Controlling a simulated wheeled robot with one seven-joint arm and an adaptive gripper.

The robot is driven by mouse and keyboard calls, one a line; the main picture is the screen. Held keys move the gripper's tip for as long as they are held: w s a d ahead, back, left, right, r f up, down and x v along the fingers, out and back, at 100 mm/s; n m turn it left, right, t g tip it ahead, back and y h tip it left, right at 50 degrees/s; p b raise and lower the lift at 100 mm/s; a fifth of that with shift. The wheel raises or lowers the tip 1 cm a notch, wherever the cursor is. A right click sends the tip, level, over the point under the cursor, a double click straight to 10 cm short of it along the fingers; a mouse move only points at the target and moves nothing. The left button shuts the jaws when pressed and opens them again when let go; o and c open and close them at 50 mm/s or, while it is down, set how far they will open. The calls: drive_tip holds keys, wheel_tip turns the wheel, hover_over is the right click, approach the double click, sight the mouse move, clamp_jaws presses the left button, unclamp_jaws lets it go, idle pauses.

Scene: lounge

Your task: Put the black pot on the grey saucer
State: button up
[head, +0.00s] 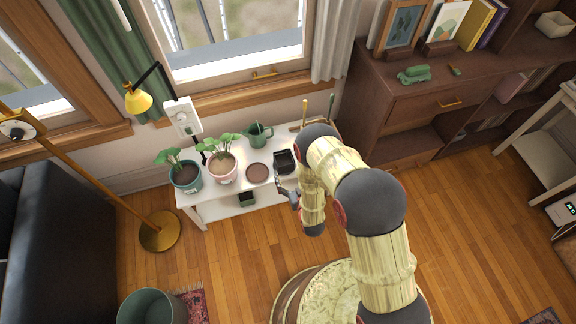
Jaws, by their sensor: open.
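A black pot (284,158), squarish from above, stands on the white bench (232,206) under the window, toward its right part. I cannot make out a clearly grey saucer; one may be hidden by the pot or my arm. My gripper (284,190) is open and appears empty, just in front of the black pot near the bench's front edge. Its fingers are small in the picture, and I cannot tell whether they touch the pot.
A teal pot (187,178) and a pink pot (222,172), both with plants, stand on the left of the bench. A small dark pot (247,198) is below. A yellow lamp (138,101) rises at left.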

drive_tip(key=w+d+r+m+g+h, duration=0.1)
drive_tip(key=w+r, duration=0.5)
drive_tip(key=r, duration=0.3)
drive_tip(key=w+d+r+g, duration=0.1)
drive_tip(key=w+r, duration=0.5)
drive_tip(key=r, duration=0.4)
drive_tip(key=s+d+r+g+h, duration=0.15)
drive_tip(key=d+r, duration=0.25)
drive_tip(key=r, duration=1.2)
drive_tip(key=s+d+r+m+g, duration=0.1)
drive_tip(key=s+d+r, duration=0.2)
drive_tip(key=s+r, duration=0.5)
drive_tip(key=s+d+r+g, duration=0.1)
drive_tip(key=s+d+r, duration=0.3)
drive_tip(key=s+r, duration=0.4)
drive_tip(key=s+d+r+g, duration=0.1)
drive_tip(key=s+r, duration=0.1)
drive_tip(key=s, duration=0.9)
drive_tip(key=s+d+r+m+g+h, duration=0.1)
drive_tip(key=s+d+r+g, duration=0.1)
drive_tip(key=s, duration=0.9)
drive_tip(key=shift+s+d+r, duration=0.3)
drive_tip(key=shift+r, duration=0.15)
